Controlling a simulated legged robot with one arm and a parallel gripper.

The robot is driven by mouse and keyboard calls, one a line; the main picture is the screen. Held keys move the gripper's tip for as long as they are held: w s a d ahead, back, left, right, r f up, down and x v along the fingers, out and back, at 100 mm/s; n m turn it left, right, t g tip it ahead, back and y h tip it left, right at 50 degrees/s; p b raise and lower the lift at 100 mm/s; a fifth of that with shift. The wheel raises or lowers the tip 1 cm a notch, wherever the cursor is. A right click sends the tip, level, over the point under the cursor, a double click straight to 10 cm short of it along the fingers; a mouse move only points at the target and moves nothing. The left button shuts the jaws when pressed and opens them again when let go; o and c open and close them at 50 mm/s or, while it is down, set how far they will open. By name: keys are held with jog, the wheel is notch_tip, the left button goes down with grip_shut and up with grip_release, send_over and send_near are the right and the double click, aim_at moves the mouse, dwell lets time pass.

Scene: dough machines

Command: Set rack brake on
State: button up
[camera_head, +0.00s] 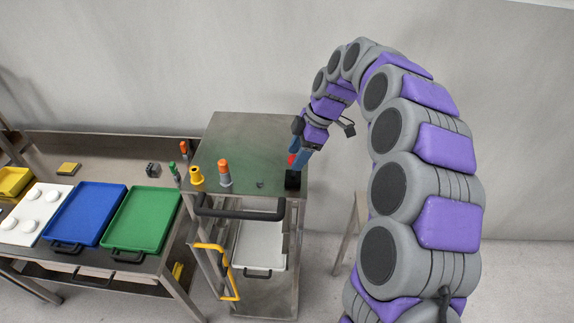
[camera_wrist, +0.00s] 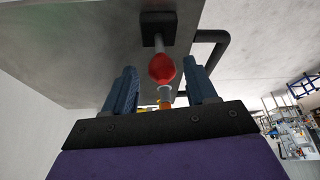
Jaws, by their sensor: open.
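The rack (camera_head: 250,140) is a metal trolley with a flat top and a black push handle (camera_head: 240,212) on its front. A red knob (camera_head: 292,159) rises from a black base (camera_head: 293,181) at the rack top's right front corner; it looks like the brake lever. My gripper (camera_head: 300,155) is at the red knob. In the wrist view my gripper (camera_wrist: 162,85) is open, with one blue finger on each side of the red knob (camera_wrist: 162,68). The knob's stem runs to the black base (camera_wrist: 158,28). Whether a finger touches the knob I cannot tell.
Orange-topped (camera_head: 224,172) and yellow (camera_head: 197,175) pieces stand on the rack top's left front. A yellow bar (camera_head: 217,271) is on the rack's left side. A table at left holds a blue tray (camera_head: 74,212) and a green tray (camera_head: 141,217).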

aim_at(298, 175)
jog(key=f, duration=0.1)
jog(key=d+f, duration=0.1)
jog(key=f, duration=0.1)
jog(key=shift+s+f, duration=0.1)
jog(key=shift+f, duration=0.1)
jog(key=shift+a+f, duration=0.1)
jog(key=shift+f, duration=0.2)
jog(key=a, duration=0.3)
jog(key=shift+a+f, duration=0.2)
jog(key=shift+f, duration=0.2)
jog(key=d, duration=0.3)
jog(key=shift+r, duration=0.15)
jog(key=c, duration=0.7)
jog(key=shift+a, duration=0.3)
jog(key=shift+c, duration=1.4)
jog(key=shift+s+a, duration=0.1)
jog(key=shift+a, duration=0.5)
grip_shut()
